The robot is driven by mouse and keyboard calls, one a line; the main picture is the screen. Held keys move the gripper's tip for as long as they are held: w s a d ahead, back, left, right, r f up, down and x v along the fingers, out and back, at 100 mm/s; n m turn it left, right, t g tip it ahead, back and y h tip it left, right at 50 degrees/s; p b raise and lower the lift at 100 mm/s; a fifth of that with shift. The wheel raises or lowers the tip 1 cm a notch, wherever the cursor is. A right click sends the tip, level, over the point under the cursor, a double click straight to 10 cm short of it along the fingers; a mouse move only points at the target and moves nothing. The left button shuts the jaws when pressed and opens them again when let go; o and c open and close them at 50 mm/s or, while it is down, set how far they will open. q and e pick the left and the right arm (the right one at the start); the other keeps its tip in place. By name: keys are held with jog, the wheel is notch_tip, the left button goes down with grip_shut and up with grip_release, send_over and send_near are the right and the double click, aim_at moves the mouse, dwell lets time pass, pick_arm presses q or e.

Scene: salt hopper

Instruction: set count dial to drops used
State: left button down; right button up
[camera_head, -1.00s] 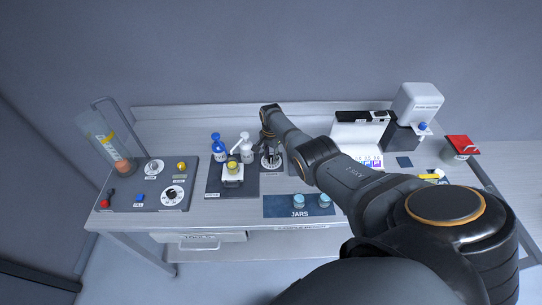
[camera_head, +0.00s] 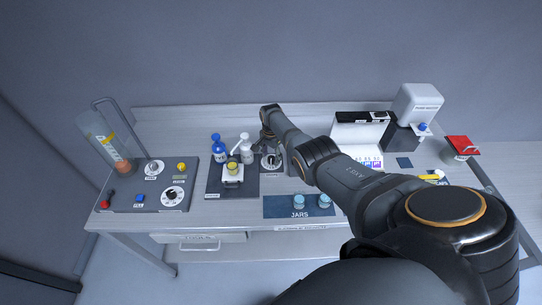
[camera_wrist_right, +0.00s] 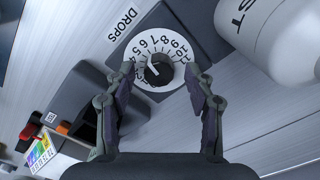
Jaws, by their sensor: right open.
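The count dial (camera_wrist_right: 160,62) is a white numbered disc with a black knob on a dark plate, beside a label reading DROPS (camera_wrist_right: 122,22). A small light mark shows on the knob; I cannot tell which number it points to. In the head view my right gripper (camera_head: 268,142) is just above and behind the dial. My left gripper is out of view.
A white bottle (camera_head: 246,153) and blue bottle (camera_head: 218,150) stand left of the dial. A yellow-topped item (camera_head: 233,168) is in front of them. A blue JARS mat (camera_head: 273,207) holds two jars. A control panel (camera_head: 130,200) is at the left.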

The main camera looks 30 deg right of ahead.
aim_at(271, 158)
notch_tip(271, 158, up, 12)
dwell(0.6)
dwell(0.4)
